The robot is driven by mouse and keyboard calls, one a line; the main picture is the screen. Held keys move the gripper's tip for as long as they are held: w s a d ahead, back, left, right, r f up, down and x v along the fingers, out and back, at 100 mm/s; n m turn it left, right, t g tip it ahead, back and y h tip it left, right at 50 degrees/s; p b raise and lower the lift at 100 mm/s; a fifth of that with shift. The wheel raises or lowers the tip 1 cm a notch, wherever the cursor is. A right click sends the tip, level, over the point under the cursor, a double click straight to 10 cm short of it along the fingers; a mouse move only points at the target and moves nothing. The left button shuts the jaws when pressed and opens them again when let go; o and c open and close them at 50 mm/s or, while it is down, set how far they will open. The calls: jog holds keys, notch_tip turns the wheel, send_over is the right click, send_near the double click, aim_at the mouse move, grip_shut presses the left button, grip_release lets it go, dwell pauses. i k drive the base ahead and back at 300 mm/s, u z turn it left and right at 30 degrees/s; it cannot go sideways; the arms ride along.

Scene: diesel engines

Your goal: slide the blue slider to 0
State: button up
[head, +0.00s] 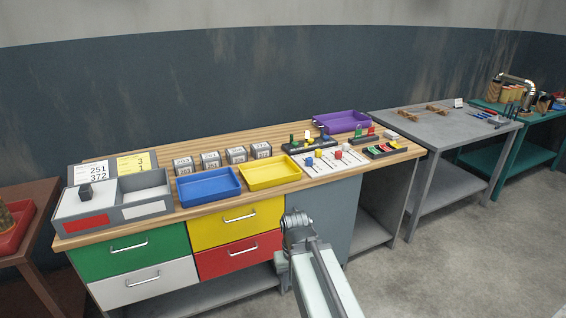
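A white panel with several slots and coloured knobs (327,167) lies on the wooden workbench, right of the yellow tray. A small blue knob (310,162), which looks like the blue slider, is on the panel's left part. A red knob and other knobs are close by. The scale marks are too small to read. My gripper (296,217) is in front of the bench, below and nearer than the panel, apart from it. Its fingers are too small and foreshortened to tell whether they are open.
A blue tray (208,187), a yellow tray (268,172) and several grey boxes (236,155) are left of the panel. Black racks with coloured pieces (385,150) and a purple tray (341,121) are around it. A grey table (440,123) stands right; the floor in front is clear.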

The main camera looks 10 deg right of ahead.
aim_at(309, 161)
jog(key=u, duration=0.1)
jog(key=i, duration=1.1)
jog(key=u, duration=0.2)
